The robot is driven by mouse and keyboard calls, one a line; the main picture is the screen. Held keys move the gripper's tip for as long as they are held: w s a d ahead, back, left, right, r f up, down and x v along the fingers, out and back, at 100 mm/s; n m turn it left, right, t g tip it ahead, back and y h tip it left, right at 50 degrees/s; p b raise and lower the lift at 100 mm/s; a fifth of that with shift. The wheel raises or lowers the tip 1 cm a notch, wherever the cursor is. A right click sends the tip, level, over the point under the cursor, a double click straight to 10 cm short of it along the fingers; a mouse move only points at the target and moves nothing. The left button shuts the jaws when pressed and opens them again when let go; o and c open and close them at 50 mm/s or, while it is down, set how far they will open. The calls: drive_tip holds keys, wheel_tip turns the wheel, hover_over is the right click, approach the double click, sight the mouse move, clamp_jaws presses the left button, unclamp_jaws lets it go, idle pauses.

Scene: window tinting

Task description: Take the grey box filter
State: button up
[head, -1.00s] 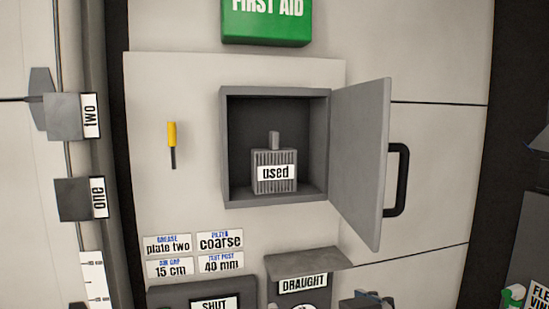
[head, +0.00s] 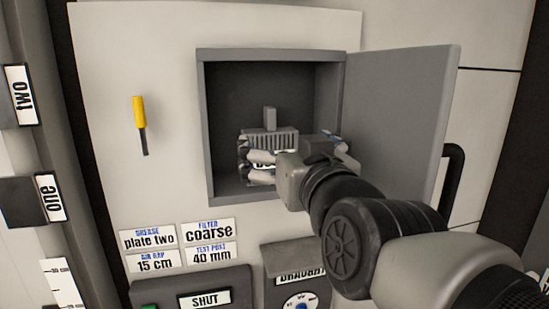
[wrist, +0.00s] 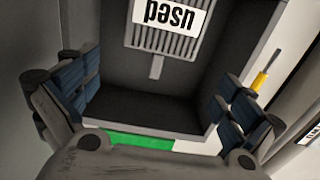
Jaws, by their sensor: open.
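The grey box filter (head: 270,137) is a ribbed box with a small stem on top and a white label. It stands inside the open grey wall cabinet (head: 205,130). My gripper (head: 256,167) is at the cabinet opening, in front of the filter, and hides most of its label and lower part in the head view. In the wrist view the filter (wrist: 160,42) appears upside down, its label reading "used". The open fingers of my gripper (wrist: 158,95) are apart, with nothing held between them.
The cabinet door (head: 398,130) stands open to the right, beside my arm. A yellow-handled lever (head: 139,115) is on the panel at left. Labels, including "coarse" (head: 209,231), and a "SHUT" box (head: 195,290) are below the cabinet.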

sight(273, 134)
drive_tip(key=x, duration=0.5)
drive_tip(key=p+x, duration=0.1)
drive_tip(key=x, duration=0.5)
drive_tip(key=shift+w+a+f+p, duration=0.1)
drive_tip(key=shift+w+p, duration=0.1)
drive_tip(key=shift+p, duration=0.15)
drive_tip(key=shift+s, duration=0.1)
drive_tip(key=c, duration=0.8)
